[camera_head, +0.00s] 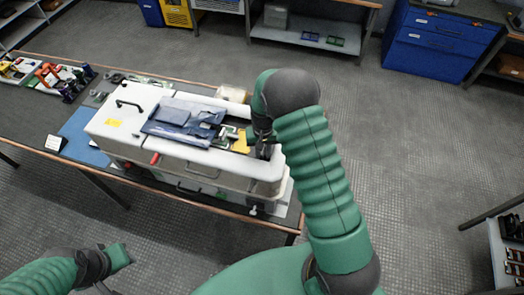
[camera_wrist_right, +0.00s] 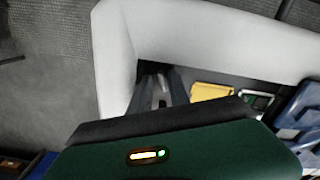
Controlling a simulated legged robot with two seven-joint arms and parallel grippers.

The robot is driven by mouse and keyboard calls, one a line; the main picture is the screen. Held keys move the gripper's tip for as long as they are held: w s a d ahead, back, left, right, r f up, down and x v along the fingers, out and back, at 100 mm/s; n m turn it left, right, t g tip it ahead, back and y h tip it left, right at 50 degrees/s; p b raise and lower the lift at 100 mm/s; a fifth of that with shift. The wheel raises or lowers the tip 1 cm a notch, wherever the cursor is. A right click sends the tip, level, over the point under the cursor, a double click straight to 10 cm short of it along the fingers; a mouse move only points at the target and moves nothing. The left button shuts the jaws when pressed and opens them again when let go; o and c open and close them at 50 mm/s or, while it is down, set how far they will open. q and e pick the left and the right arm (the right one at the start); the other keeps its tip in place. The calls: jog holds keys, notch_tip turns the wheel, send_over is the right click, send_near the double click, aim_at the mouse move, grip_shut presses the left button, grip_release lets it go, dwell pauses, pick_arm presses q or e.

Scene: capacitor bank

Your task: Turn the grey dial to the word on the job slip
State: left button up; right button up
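A white capacitor bank housing (camera_head: 116,125) stands on the table with its top partly open. My right gripper (camera_head: 264,150) reaches down into the right end of the opening. In the right wrist view its dark fingers (camera_wrist_right: 160,88) are inside the white rim, with a small light-grey piece between or behind them. I cannot tell whether they touch it or whether it is the grey dial. A small white card (camera_head: 55,143) stands at the housing's left; it may be the job slip, and its word is too small to read. My left gripper (camera_head: 118,257) is low at the left, away from the table.
A red knob (camera_head: 154,158) is on the front. Coloured tools (camera_head: 60,78) lie at the table's far left.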

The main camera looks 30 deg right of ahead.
aim_at(262, 154)
jog(key=shift+a, duration=0.1)
jog(key=shift+w, duration=0.25)
jog(key=shift+w+r, duration=0.1)
jog(key=shift+r, duration=0.2)
notch_tip(262, 154, up, 16)
jog(key=b, duration=0.3)
jog(key=shift+b, duration=0.4)
